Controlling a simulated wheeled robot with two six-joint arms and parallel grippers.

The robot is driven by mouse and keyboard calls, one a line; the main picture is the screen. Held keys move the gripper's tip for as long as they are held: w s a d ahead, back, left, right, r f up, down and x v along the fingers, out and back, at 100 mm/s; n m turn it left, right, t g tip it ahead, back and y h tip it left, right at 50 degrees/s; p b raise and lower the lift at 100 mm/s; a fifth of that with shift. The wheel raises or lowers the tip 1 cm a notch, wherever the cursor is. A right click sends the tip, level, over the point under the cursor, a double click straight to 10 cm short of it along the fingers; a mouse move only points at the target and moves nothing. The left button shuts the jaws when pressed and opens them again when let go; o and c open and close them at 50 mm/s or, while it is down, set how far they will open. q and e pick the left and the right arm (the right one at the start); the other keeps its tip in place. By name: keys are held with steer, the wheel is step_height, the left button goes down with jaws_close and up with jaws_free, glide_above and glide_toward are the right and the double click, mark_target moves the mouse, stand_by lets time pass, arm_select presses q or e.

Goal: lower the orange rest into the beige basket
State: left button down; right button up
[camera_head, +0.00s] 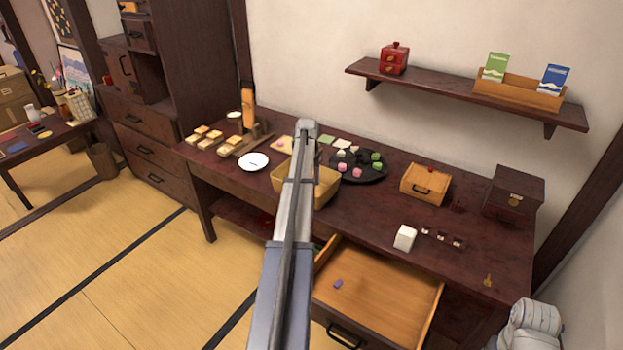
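The beige basket (326,188) stands on the dark desk near its front edge, left of the middle. My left arm crosses in front of it and hides part of its rim and inside. My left gripper is hidden behind my own arm, so I cannot see its fingers or anything in them. I cannot pick out an orange rest anywhere in view. A small purple piece (337,284) lies in the open drawer (385,300). Only a white part of my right arm shows at the lower right; its gripper is out of view.
Behind the basket is a dark round tray (362,174) of sweets. A white plate (253,162) is to its left. A small wooden box (426,185), a white block (405,237) and a dark box (514,193) stand to the right. The open drawer juts out in front.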

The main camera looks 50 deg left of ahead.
arm_select(q)
steer(key=shift+f+b, duration=1.8)
steer(key=shift+f, duration=0.2)
steer(key=shift+f+b, duration=2.5)
stand_by(0.5)
steer(key=shift+c, duration=1.9)
jaws_free()
steer(key=shift+r, duration=0.2)
step_height(320, 180, up, 7)
steer(key=s+p, duration=0.1)
steer(key=p, duration=0.6)
steer(key=shift+d+r+p, duration=0.2)
steer(key=shift+p, duration=0.2)
